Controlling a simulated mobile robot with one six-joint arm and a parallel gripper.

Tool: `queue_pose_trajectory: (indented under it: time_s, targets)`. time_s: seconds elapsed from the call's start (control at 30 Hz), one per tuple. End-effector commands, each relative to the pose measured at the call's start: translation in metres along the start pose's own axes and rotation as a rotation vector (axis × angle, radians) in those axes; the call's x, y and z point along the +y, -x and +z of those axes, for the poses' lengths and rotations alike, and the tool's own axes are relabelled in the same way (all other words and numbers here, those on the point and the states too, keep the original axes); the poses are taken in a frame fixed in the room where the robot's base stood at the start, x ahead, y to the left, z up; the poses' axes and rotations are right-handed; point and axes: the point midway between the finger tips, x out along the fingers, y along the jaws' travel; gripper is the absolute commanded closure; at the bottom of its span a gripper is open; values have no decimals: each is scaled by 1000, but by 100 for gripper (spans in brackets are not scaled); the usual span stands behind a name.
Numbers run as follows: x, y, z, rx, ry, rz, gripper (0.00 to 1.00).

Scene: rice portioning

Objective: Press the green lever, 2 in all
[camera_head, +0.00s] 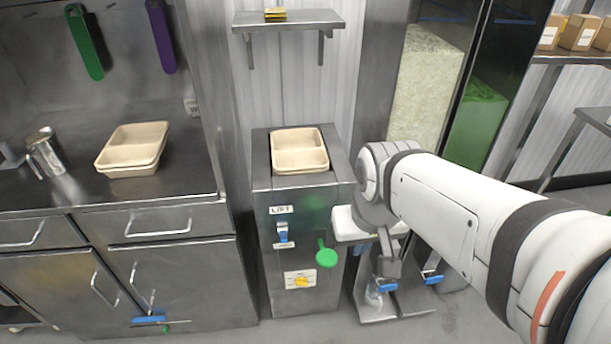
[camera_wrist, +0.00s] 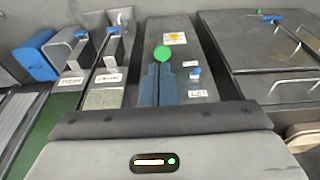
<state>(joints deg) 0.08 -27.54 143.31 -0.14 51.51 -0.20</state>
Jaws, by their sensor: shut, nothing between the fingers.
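The green lever (camera_head: 327,258) has a round knob and a short stem on the front of a steel cabinet (camera_head: 262,230). In the wrist view the green knob (camera_wrist: 162,53) shows just beyond the tips of my gripper (camera_wrist: 159,66). The two dark blue-grey fingers lie side by side, shut and empty. I cannot tell whether they touch the knob. In the head view my white wrist part is right of and above the lever; the fingertips are not clear there.
A tan tray (camera_head: 300,151) sits on top of the cabinet. Dispensers with blue levers (camera_head: 387,286) stand to the right. Tan trays (camera_head: 133,148) rest on the left counter.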

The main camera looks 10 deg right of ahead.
Motion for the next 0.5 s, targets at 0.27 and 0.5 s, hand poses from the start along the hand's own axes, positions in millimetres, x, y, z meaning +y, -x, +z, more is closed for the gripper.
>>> queue_pose_trajectory:
  time_s: [0.27, 0.5]
  targets:
    - [0, -30, -13, 3, 0, 0, 100]
    - [1, -124, -68, 27, -8, 1, 100]
